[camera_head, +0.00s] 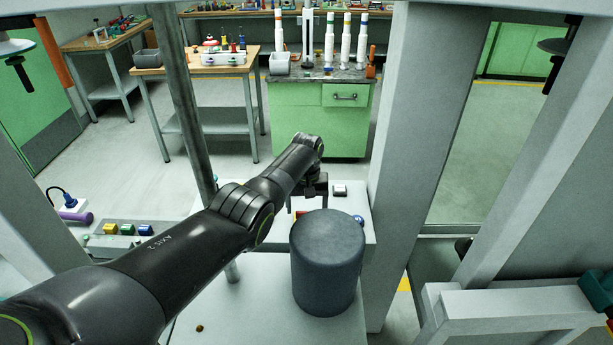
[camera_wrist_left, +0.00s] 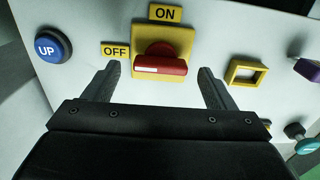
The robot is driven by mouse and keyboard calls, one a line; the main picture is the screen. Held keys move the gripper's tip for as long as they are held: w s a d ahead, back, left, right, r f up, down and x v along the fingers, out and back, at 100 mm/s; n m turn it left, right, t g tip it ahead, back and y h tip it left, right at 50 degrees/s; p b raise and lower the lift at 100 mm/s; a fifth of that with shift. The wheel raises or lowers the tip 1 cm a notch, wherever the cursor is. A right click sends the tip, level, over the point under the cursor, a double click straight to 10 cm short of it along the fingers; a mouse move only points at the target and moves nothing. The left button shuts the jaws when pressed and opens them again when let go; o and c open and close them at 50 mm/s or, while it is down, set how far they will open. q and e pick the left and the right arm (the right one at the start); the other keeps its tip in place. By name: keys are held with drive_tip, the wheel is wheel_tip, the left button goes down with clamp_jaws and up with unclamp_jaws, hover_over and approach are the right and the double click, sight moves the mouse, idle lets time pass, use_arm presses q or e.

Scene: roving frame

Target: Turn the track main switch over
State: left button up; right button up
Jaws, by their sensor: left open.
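The track main switch (camera_wrist_left: 177,40) shows in the left wrist view as a yellow plate with a red handle (camera_wrist_left: 160,66) on a white panel. The handle lies crosswise, its white mark at the left end, on the side of the OFF label (camera_wrist_left: 115,50). The ON label (camera_wrist_left: 165,13) is above. My left gripper (camera_wrist_left: 158,78) is open, its fingers to the left and right of the handle, with no clear contact. In the head view my left gripper (camera_head: 308,195) is over the panel, and the switch is mostly hidden. My right gripper is not in view.
On the panel are a blue UP button (camera_wrist_left: 52,46) left of the switch and a yellow square frame (camera_wrist_left: 245,72) right of it. A purple knob (camera_wrist_left: 308,69) and a teal knob (camera_wrist_left: 303,138) are farther right. A grey post (camera_head: 408,130) rises right of the panel.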

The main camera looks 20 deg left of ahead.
sight(307, 211)
use_arm(q)
wheel_tip(307, 211, up, 5)
drive_tip(key=shift+f+p, duration=0.2)
drive_tip(key=shift+p, duration=0.15)
wheel_tip(307, 211, up, 12)
drive_tip(key=b, duration=0.2)
drive_tip(key=shift+f, duration=0.2)
